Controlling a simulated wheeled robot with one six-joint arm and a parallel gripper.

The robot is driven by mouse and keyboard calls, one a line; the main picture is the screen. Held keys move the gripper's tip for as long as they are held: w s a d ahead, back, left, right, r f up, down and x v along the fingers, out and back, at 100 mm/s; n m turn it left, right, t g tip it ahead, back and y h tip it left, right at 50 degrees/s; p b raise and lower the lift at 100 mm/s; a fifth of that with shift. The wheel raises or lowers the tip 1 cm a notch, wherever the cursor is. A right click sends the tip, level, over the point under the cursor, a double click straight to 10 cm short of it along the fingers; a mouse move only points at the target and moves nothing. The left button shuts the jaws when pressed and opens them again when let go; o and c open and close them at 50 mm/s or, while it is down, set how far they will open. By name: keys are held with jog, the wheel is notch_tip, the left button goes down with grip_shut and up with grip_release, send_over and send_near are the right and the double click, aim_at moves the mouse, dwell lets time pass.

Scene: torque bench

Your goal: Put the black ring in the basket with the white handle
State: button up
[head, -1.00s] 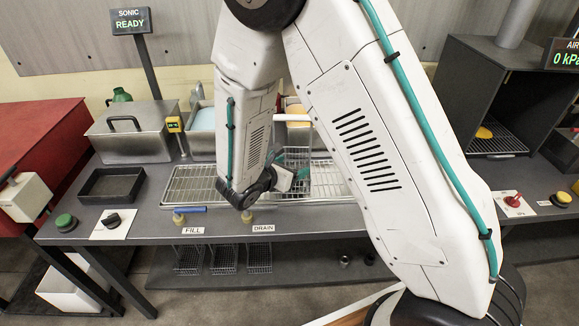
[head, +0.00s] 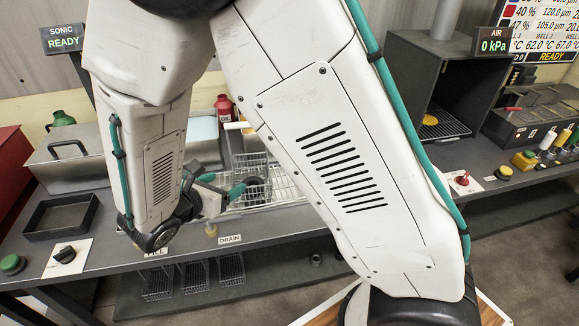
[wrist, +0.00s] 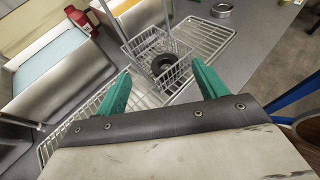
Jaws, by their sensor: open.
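The black ring (wrist: 163,64) lies inside the wire basket (wrist: 181,75), seen through its open top in the wrist view. In the head view the ring (head: 254,187) shows dark behind the wires of the basket (head: 250,163). The basket's white handle (head: 238,126) rises above its rim. My gripper (head: 222,184) is beside the basket, to its left in the head view. In the wrist view my gripper (wrist: 161,76) has its two green fingers wide apart with nothing between them.
The basket stands on a wire rack (wrist: 205,35) on the bench. A red bottle (head: 224,107) stands behind, near an open bath with light blue liquid (head: 203,130). A black tray (head: 60,216) lies at the left. A small metal ring-shaped part (wrist: 221,10) sits beyond the rack.

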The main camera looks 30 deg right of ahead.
jog(key=s+d+r+m+g+y, duration=0.2)
jog(key=s+d+r+m+g, duration=0.5)
jog(key=s+d+r+m, duration=0.45)
jog(key=s+d+r+m+t+y, duration=0.1)
jog(key=s+r+m+y, duration=0.5)
jog(key=s+m+y, duration=0.3)
jog(key=s+m, duration=0.3)
jog(key=m, duration=0.1)
jog(key=shift+s+d+r, duration=0.2)
jog(key=shift+s, duration=0.15)
